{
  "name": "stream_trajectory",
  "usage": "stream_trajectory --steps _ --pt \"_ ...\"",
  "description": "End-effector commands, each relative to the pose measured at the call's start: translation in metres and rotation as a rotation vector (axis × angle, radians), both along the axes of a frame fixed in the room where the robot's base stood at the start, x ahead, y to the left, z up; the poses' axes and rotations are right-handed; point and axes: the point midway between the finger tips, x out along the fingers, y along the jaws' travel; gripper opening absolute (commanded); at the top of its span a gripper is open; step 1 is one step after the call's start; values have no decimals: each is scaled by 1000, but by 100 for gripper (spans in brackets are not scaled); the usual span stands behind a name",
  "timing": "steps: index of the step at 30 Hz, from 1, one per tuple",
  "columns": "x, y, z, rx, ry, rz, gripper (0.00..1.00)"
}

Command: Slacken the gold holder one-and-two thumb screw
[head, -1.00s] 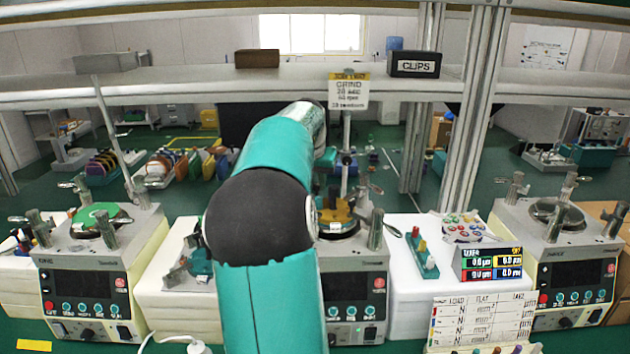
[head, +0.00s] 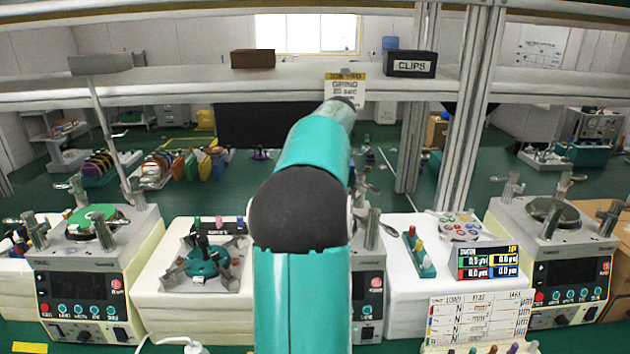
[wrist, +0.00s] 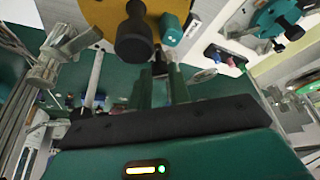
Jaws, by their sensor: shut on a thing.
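The gold holder (wrist: 98,14) shows as a gold disc at the top of the wrist view, with a black knob (wrist: 135,40) standing on it and a small teal cylinder (wrist: 170,28) beside the knob. My gripper (wrist: 160,78) reaches up to the disc's near edge. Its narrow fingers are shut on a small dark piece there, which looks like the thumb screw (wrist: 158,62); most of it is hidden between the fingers. I cannot read any clip numbers. In the head view my arm hides the gold holder and my gripper.
A teal holder (head: 203,262) with black screws sits on the white block to the left; it also shows in the wrist view (wrist: 282,20). Metal posts (head: 372,228) stand close on the right of my arm. A rack of coloured pegs (head: 420,252) is further right.

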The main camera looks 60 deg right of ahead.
Motion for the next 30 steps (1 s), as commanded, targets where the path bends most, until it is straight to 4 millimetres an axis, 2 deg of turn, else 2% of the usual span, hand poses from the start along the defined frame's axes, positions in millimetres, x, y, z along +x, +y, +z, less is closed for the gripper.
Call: stream_trajectory --steps 9,26,27,30 --pt "-1 -2 0 -1 0 145 0" --pt "-1 -2 0 -1 0 176 0" --pt "-1 -2 0 -1 0 176 25" --pt "-1 -2 0 -1 0 176 41"
